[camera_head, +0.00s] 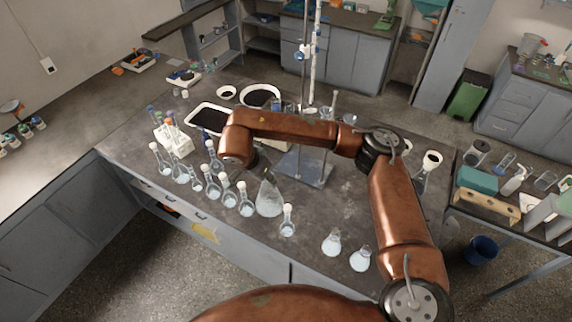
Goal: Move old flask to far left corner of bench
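A large cloudy conical flask (269,199) stands near the front edge of the bench (333,205), at the end of a row of smaller flasks. No label shows, so I cannot tell for sure that it is the old flask. One copper arm, apparently my right, bends over the bench from the right. Its wrist end is above and left of the large flask. Its fingers are not clear, and I cannot tell whether they touch the flask's dark neck. My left gripper is not in view.
Several small stoppered flasks (229,193) stand left of the large flask. Two conical flasks (332,243) stand at the front right. A tube rack (174,141) and a dark-filled tray (209,119) occupy the left side. A stand (304,168) rises behind. Bare bench lies right of it.

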